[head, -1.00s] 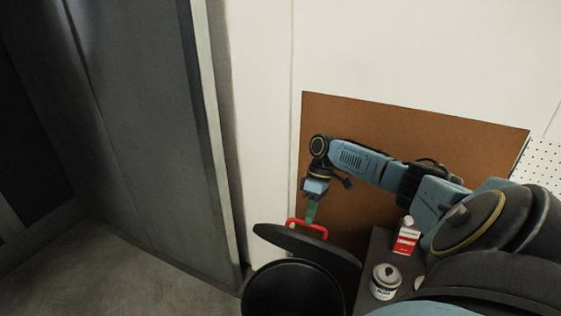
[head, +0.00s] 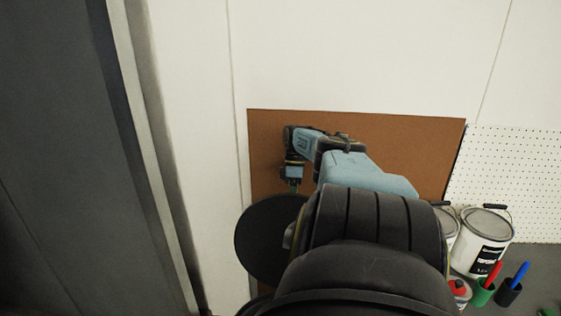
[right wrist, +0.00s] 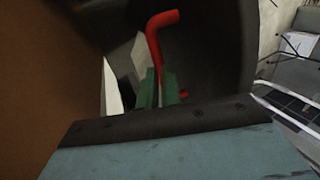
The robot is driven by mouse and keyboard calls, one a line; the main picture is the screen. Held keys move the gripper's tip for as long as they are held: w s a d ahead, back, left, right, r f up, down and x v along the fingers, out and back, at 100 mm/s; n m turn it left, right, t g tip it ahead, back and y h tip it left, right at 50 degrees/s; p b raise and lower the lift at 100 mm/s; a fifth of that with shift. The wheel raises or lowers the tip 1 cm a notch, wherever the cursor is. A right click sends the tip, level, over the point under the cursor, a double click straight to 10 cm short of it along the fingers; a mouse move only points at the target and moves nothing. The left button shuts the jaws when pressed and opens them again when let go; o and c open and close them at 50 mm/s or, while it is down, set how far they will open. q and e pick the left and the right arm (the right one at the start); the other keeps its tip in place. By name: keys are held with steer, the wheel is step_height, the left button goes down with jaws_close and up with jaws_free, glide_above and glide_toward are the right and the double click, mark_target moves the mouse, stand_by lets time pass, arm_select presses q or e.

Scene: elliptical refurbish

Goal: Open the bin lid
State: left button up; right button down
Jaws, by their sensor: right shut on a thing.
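The bin's dark round lid (head: 262,240) stands steeply tilted in front of the brown board in the head view. My arm hides its right part, and I cannot make out the bin body below it. My right gripper (head: 293,184) is at the lid's top edge. In the right wrist view, my right gripper's green fingers (right wrist: 160,92) are shut on the lid's red handle (right wrist: 158,32), with the dark lid (right wrist: 215,55) behind it. My left gripper is not in view.
A brown board (head: 420,150) is on the white wall close behind my right gripper. A dark grey panel (head: 60,150) stands at the left. Paint cans (head: 485,240), a red-capped container (head: 458,290) and marker pens (head: 515,280) stand on the grey surface at the right.

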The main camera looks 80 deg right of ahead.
steer(key=f, duration=0.1)
steer(key=a+f, duration=0.1)
steer(key=f, duration=0.1)
steer(key=shift+s+a+f+y, duration=0.2)
steer(key=shift+s+f+y, duration=0.1)
steer(key=shift+s, duration=0.1)
steer(key=c, duration=1.8)
jaws_free()
steer(key=shift+d+f, duration=0.1)
steer(key=shift+d, duration=0.1)
steer(key=o, duration=0.3)
steer(key=shift+d+f, duration=0.15)
steer(key=shift+d, duration=0.1)
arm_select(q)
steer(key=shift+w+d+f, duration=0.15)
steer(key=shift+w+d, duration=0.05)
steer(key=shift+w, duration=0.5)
arm_select(e)
steer(key=shift+o, duration=0.2)
steer(key=shift+w+d+r, duration=0.15)
steer(key=shift+w+r, duration=0.05)
steer(key=shift+w, duration=0.15)
